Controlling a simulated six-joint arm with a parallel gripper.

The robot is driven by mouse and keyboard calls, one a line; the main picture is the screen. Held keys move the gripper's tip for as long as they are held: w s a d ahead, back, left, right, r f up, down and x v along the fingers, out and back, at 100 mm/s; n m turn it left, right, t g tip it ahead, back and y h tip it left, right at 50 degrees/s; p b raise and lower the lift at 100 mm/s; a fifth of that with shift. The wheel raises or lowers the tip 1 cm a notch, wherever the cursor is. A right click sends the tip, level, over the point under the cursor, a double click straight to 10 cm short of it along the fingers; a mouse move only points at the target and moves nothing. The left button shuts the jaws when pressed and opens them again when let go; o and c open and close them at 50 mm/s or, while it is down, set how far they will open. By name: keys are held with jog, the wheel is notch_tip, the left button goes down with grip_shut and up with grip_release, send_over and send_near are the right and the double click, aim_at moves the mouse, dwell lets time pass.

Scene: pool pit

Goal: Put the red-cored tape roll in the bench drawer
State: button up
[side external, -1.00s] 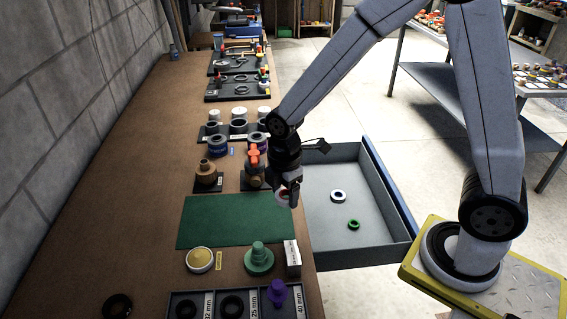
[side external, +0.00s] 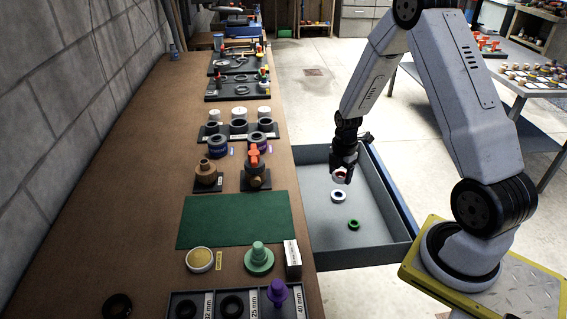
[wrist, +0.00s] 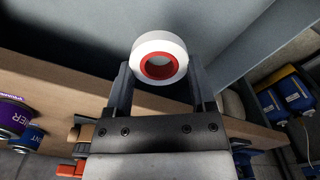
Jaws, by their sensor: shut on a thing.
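The red-cored tape roll is a white ring with a red core (wrist: 160,50), seen clearly in the wrist view between my fingertips. My gripper (side external: 341,177) is shut on it; it also shows in the wrist view (wrist: 160,72). In the side view the roll (side external: 340,176) is small and partly covered by the fingers. My gripper points down over the open bench drawer (side external: 378,256), above its grey floor. A white roll with a blue core (side external: 338,196) and a green ring (side external: 353,224) lie in the drawer.
The brown bench (side external: 120,190) is left of the drawer, with a green mat (side external: 235,221), a valve with an orange handle (side external: 254,165) and a black compartment tray (side external: 215,300).

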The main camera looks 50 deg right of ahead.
jog(key=s+d+f, duration=0.4)
jog(key=d, duration=0.3)
send_over(335, 185)
jog(key=s, duration=0.1)
jog(key=f, duration=0.8)
jog(key=shift+a, duration=0.2)
jog(key=shift+w+d+f, duration=0.25)
jog(key=shift+w+f, duration=0.1)
jog(key=shift+f, duration=0.15)
jog(key=shift+w+f, duration=0.1)
jog(key=shift+f, duration=0.05)
jog(key=shift+d+f, duration=0.1)
jog(key=shift+f, duration=1.5)
jog(key=shift+f, duration=0.15)
jog(key=o, duration=1.1)
